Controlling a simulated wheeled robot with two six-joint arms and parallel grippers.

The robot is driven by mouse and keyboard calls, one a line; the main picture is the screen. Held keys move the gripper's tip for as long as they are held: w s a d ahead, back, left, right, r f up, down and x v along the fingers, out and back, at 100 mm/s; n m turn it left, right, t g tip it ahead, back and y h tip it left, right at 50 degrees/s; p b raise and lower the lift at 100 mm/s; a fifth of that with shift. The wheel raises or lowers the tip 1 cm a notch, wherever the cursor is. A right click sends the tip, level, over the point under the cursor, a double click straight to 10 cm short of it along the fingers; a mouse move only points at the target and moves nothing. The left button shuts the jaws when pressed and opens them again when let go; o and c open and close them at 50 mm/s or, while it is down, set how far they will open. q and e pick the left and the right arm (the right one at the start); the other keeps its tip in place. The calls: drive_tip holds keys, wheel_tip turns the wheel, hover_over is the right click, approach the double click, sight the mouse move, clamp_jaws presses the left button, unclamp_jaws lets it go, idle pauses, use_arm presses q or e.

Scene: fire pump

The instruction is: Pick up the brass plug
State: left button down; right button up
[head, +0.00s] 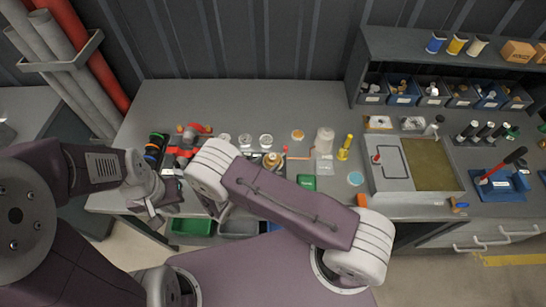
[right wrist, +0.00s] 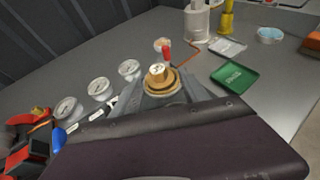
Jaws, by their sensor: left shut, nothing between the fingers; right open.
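The brass plug (right wrist: 157,75) stands on the bench in the right wrist view, with a pale round top and a wider flange below. In the head view the plug (head: 271,159) shows just beyond my right forearm. My right gripper (right wrist: 160,92) is open, its grey fingers spread on either side of the plug's lower part. I cannot tell whether they touch it. In the head view my right arm hides most of this gripper. My left gripper (head: 150,207) is shut and empty at the bench's front left edge, away from the plug.
Several round gauges (right wrist: 102,89) lie left of the plug. Red and black parts (right wrist: 27,135) crowd the left. A grey case (head: 392,170) stands further right on the bench (head: 275,97).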

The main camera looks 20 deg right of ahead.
sight(272, 158)
drive_tip(key=shift+w+d, duration=0.15)
drive_tip(key=shift+d, duration=0.05)
drive_tip(key=shift+w+d, duration=0.1)
drive_tip(key=p+x, duration=0.2)
drive_tip(key=x, duration=0.2)
drive_tip(key=shift+w+d+f, duration=0.1)
drive_tip(key=shift+w+d, duration=0.05)
drive_tip(key=shift+w, duration=0.25)
clamp_jaws()
